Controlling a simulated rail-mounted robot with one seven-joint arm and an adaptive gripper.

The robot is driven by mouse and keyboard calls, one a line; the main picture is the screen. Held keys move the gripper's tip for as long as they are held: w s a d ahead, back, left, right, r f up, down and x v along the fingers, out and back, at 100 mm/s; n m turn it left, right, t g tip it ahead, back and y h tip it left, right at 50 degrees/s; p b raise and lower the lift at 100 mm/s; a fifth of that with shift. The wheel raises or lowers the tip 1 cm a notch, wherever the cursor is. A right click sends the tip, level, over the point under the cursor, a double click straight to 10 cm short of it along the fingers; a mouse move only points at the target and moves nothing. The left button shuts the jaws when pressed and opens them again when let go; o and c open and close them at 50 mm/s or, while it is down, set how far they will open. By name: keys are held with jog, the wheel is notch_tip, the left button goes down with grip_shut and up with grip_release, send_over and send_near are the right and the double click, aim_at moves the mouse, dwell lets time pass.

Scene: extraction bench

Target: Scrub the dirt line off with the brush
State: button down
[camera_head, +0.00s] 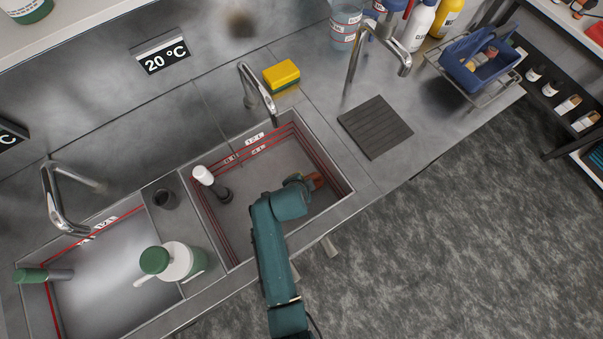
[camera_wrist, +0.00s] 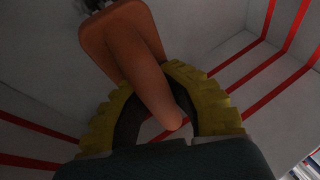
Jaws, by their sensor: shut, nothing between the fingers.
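My gripper (camera_head: 316,181) is low in the right-hand sink, near its right wall; my teal arm hides part of it. In the wrist view, its orange-brown finger (camera_wrist: 150,75) fills the middle, with a yellow toothed ring behind it, and nothing shows held. A green-handled object with a grey end (camera_head: 44,275), possibly the brush, lies across the left rim of the left-hand sink, apart from my gripper. A white-topped, dark-bodied object (camera_head: 210,182) stands in the right-hand sink; I cannot tell what it is. I cannot make out a dirt line among the red wall lines.
A white, green-capped bottle (camera_head: 175,262) stands at the left-hand sink's right side. Metal taps (camera_head: 257,92) rise behind the sinks. A yellow sponge (camera_head: 281,74) and dark ribbed mat (camera_head: 375,127) lie on the bench. The sink's right wall (camera_head: 322,158) is close to my gripper.

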jog(key=shift+f, duration=0.3)
jog(key=shift+a+r, duration=0.1)
